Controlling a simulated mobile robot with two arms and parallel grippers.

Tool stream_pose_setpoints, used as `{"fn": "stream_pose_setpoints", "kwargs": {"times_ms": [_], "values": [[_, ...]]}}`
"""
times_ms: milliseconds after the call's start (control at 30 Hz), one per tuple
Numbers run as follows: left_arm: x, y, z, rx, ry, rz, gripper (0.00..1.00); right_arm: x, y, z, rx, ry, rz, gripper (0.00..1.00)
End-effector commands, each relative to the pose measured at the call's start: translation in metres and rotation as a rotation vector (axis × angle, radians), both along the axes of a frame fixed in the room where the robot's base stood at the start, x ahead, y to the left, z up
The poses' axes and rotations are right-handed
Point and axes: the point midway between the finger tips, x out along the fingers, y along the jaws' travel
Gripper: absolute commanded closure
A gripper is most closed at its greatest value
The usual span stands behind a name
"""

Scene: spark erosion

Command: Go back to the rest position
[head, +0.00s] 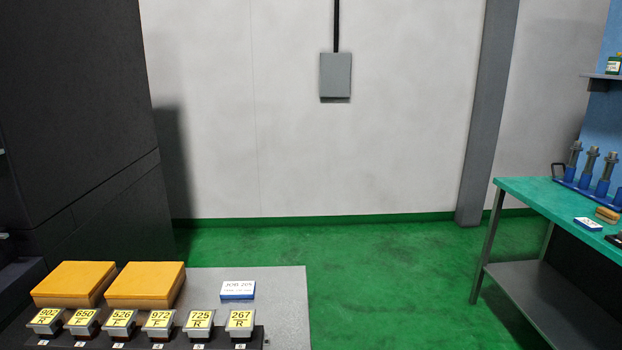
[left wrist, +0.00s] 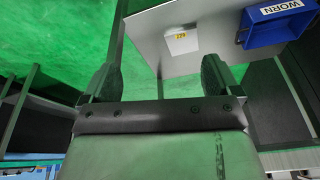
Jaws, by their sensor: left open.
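My left gripper (left wrist: 159,72) shows in the left wrist view, with its two dark fingers wide apart and nothing between them. Green floor and part of a grey tabletop (left wrist: 185,65) lie behind the gap. Neither of my grippers shows in the head view, and my right gripper is in no view.
In the head view, a grey table (head: 285,290) at lower left bears yellow-orange boxes (head: 145,283), a row of numbered holders and a job card (head: 238,290). A green-topped bench (head: 530,190) stands right. Floor between is clear. A blue WORN bin (left wrist: 262,35) shows in the wrist view.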

Motion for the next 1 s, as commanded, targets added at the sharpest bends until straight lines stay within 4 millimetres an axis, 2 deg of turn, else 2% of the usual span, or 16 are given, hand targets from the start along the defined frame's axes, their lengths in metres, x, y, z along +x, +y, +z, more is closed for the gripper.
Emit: {"fn": "stream_pose_setpoints", "kwargs": {"times_ms": [167,267,400,500,600,700,800,900,1000], "values": [[-0.005,0.000,-0.075,0.005,0.039,-0.007,0.09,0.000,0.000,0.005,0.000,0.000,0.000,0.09],[-0.018,0.002,-0.126,0.007,0.063,-0.011,0.09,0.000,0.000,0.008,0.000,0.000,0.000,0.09],[-0.051,0.006,-0.193,0.011,0.097,-0.019,0.09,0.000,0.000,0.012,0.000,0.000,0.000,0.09],[-0.083,0.011,-0.233,0.014,0.121,-0.025,0.09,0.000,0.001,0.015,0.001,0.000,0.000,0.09],[-0.118,0.018,-0.264,0.017,0.143,-0.029,0.09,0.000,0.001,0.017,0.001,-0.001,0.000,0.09],[-0.148,0.024,-0.283,0.020,0.158,-0.033,0.09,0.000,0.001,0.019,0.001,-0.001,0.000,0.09],[-0.172,0.028,-0.294,0.022,0.169,-0.037,0.09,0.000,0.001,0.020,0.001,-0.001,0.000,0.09],[-0.184,0.031,-0.299,0.023,0.173,-0.039,0.09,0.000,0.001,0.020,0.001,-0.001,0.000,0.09],[-0.188,0.032,-0.300,0.024,0.175,-0.040,0.09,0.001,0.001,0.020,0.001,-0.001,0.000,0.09]]}}
